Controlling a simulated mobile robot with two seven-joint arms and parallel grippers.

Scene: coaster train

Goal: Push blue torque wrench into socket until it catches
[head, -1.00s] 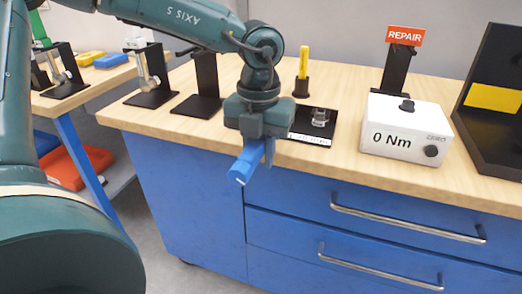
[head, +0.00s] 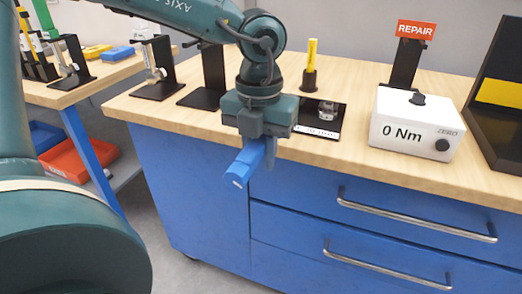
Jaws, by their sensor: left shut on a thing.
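The blue torque wrench (head: 243,165) is in my left gripper (head: 260,142). Its blue handle end points down and towards me, out past the bench's front edge. The rest of the wrench is hidden by the gripper. The gripper is shut on it above the front edge of the wooden bench top. A small shiny clear or metal piece (head: 327,110) sits on a black mat (head: 338,127) just right of the gripper; I cannot tell if it is the socket. The white tester box (head: 405,110) reads 0 Nm and has a dark fitting on top. My right gripper is not in view.
A yellow tool (head: 312,55) stands in a black holder behind the mat. A red REPAIR sign (head: 416,29) is behind the tester. Black stands (head: 200,100) are at left, a black panel (head: 497,110) at right. The bench front between mat and tester is clear.

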